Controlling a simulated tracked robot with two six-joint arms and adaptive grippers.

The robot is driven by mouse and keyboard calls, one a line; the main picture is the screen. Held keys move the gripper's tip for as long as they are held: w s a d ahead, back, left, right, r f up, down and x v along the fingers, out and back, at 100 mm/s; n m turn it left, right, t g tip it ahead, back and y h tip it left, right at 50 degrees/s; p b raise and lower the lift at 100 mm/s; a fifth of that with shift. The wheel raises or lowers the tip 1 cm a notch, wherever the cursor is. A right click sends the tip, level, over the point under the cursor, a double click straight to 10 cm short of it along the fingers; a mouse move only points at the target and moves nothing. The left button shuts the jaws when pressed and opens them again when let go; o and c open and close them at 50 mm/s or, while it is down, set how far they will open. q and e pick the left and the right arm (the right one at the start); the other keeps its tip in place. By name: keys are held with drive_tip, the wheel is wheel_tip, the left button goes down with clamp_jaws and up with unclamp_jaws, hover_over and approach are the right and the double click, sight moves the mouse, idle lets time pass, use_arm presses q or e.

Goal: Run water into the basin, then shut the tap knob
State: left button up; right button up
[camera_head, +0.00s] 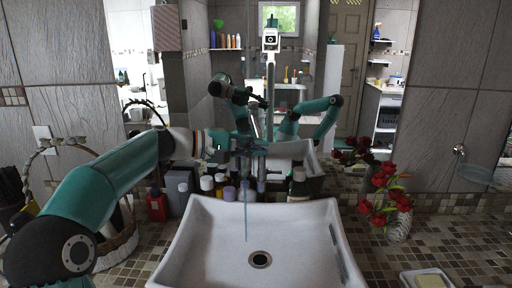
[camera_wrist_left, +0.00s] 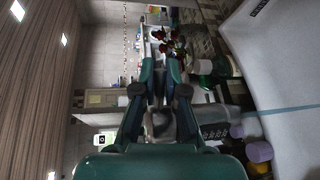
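The white basin (camera_head: 205,245) fills the lower middle of the head view, with a dark round drain (camera_head: 260,259). A thin bluish stream of water (camera_head: 245,212) falls into it; the stream also shows in the left wrist view (camera_wrist_left: 290,108). No pool of water is clear in the basin. My left gripper (camera_head: 250,148) is at the tap above the basin's back edge and covers most of it, so the knob is hard to make out. In the left wrist view its fingers (camera_wrist_left: 160,75) stand close together with a narrow gap. Whether they grip the knob is unclear.
Several bottles (camera_head: 228,192) crowd behind the basin. Red flowers in a vase (camera_head: 398,225) stand to the right, with a soap dish (camera_head: 427,279) in front. A basket (camera_head: 118,240) is at the left under my arm. A mirror behind reflects my body and arms.

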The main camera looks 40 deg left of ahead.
use_arm(q)
drive_tip(key=shift+f, duration=0.1)
clamp_jaws()
drive_tip(key=m+g+h+p, duration=0.1)
drive_tip(key=p, duration=0.1)
drive_tip(key=m+g+h+p, duration=0.1)
drive_tip(key=p, duration=0.1)
drive_tip(key=s+m+g+h+p, duration=0.1)
drive_tip(key=p, duration=0.1)
drive_tip(key=shift+s+a+r+g+p, duration=0.1)
drive_tip(key=shift+a+r+g+p, duration=0.1)
drive_tip(key=shift+a+g+p, duration=0.15)
drive_tip(key=shift+s+f+m+g+h, duration=0.15)
drive_tip(key=shift+f+m+g+h, duration=0.15)
drive_tip(key=shift+m+h, duration=0.1)
drive_tip(key=o, duration=0.7)
unclamp_jaws()
drive_tip(key=shift+r, duration=0.1)
drive_tip(key=v, duration=1.2)
